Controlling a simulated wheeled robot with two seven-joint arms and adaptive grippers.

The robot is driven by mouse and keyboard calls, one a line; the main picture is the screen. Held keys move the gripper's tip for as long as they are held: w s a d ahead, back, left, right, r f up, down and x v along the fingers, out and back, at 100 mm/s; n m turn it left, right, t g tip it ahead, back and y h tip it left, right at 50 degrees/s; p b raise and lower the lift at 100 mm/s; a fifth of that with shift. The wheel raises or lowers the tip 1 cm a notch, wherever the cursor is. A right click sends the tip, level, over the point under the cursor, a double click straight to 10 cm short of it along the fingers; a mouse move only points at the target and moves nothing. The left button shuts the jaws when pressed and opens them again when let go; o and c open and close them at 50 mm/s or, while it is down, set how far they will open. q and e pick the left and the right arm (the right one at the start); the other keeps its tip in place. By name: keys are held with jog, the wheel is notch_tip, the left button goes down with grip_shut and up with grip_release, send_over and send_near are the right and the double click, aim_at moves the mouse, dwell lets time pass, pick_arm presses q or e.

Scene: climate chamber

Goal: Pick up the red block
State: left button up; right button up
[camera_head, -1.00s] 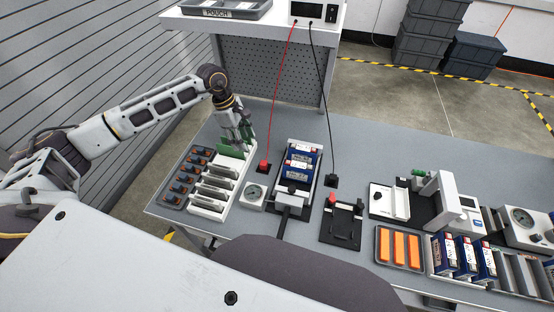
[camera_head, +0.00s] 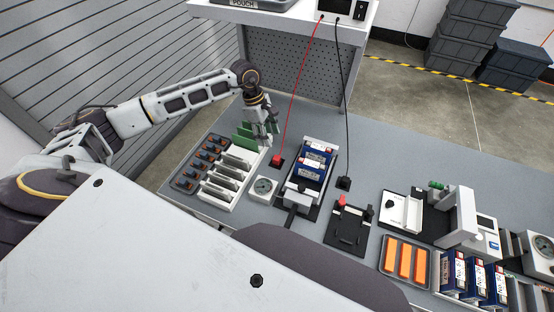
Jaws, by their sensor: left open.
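A small red block (camera_head: 276,161) sits on the grey table at the lower end of a red cable, right of the white slotted rack. My left gripper (camera_head: 264,141) points down just above and to the left of it, beside the rack's back end. Its jaws are open, and I see nothing held between them. There is a gap between the fingertips and the red block in the picture. My right gripper is not in view.
A black block (camera_head: 343,183) ends the black cable. A tray of orange bars (camera_head: 386,258) lies at the right.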

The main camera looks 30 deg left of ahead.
pick_arm(q)
send_over(276, 157)
jog(key=a, duration=0.2)
jog(key=x, duration=0.3)
jog(key=a+x, duration=0.1)
jog(key=x, duration=0.1)
jog(key=shift+s+d+f+p, duration=0.1)
jog(key=shift+s+f+p, duration=0.1)
jog(key=shift+f+p, duration=0.25)
jog(key=shift+f, duration=0.2)
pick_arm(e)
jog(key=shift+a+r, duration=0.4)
pick_arm(q)
jog(key=shift+d+f, duration=0.1)
jog(key=shift+f, duration=0.05)
jog(key=shift+d+f, duration=0.15)
jog(key=shift+f, duration=0.35)
jog(key=shift+p+x, duration=0.6)
jog(key=shift+x, duration=1.3)
jog(key=shift+w, duration=0.1)
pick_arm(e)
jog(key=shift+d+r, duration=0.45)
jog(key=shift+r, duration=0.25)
pick_arm(q)
jog(key=shift+c, duration=0.5)
jog(key=c, duration=1)
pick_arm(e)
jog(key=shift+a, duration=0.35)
